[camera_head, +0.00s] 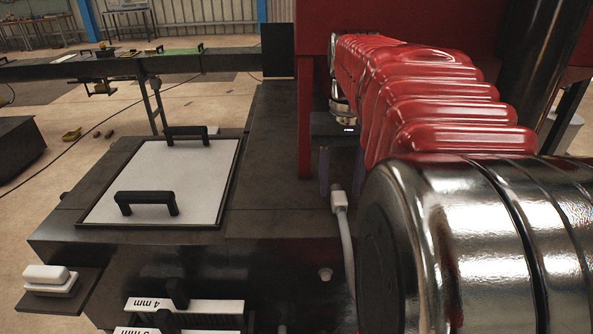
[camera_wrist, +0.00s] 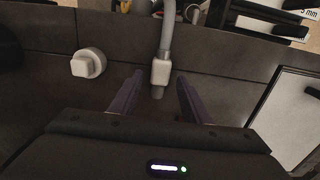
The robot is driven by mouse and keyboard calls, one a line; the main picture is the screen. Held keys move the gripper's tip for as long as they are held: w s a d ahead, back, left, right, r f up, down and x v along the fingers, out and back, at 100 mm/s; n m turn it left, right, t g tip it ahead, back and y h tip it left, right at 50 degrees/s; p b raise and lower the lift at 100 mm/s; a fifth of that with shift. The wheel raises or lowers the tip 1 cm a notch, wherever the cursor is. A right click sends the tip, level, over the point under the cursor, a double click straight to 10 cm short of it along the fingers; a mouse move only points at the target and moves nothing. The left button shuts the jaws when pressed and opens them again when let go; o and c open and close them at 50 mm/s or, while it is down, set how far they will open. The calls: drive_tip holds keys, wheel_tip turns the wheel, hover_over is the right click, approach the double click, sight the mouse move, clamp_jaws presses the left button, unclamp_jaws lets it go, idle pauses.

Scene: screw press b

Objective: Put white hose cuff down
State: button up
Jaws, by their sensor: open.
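The white hose cuff (camera_wrist: 160,73) sits on the end of a grey hose (camera_wrist: 167,35) in the wrist view, over the dark machine surface. A short grey end shows past the cuff. In the head view the cuff (camera_head: 340,199) is below my gripper, and its hose (camera_head: 347,240) runs down. My gripper (camera_wrist: 159,76) is open. Its two purple fingers stand on either side of the cuff, with a visible gap on each side. The gripper also shows in the head view (camera_head: 341,187). I cannot tell whether the cuff is supported from below.
A white knob-like fitting (camera_wrist: 88,63) is left of the cuff in the wrist view. A white panel (camera_head: 165,190) with black handles lies on the dark bench at left. White plates marked in mm (camera_head: 185,306) are at the lower left. A red frame (camera_head: 304,100) stands behind my gripper.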

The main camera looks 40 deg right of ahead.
sight(339, 194)
wheel_tip(339, 194, up, 11)
drive_tip(key=shift+f, duration=0.15)
drive_tip(key=shift+a, duration=0.1)
idle(0.8)
drive_tip(key=a+f+n, duration=0.1)
drive_tip(key=a+f, duration=0.1)
drive_tip(key=a, duration=0.2)
drive_tip(key=a+f+n+t, duration=0.1)
drive_tip(key=a+f, duration=0.2)
drive_tip(key=a, duration=0.1)
drive_tip(key=a+f+n+t, duration=0.1)
drive_tip(key=a+f, duration=0.1)
drive_tip(key=a, duration=0.2)
drive_tip(key=shift+s+a+f+h, duration=0.1)
drive_tip(key=shift+a+f+h, duration=0.15)
drive_tip(key=shift+a+h, duration=0.15)
drive_tip(key=s+a+f+n+t, duration=0.3)
drive_tip(key=s+a+f, duration=0.1)
drive_tip(key=a+f, duration=0.7)
drive_tip(key=shift+s+n+t+y, duration=0.2)
drive_tip(key=shift+n+t+y, duration=0.1)
drive_tip(key=shift+n+y, duration=0.1)
drive_tip(key=shift+f, duration=0.1)
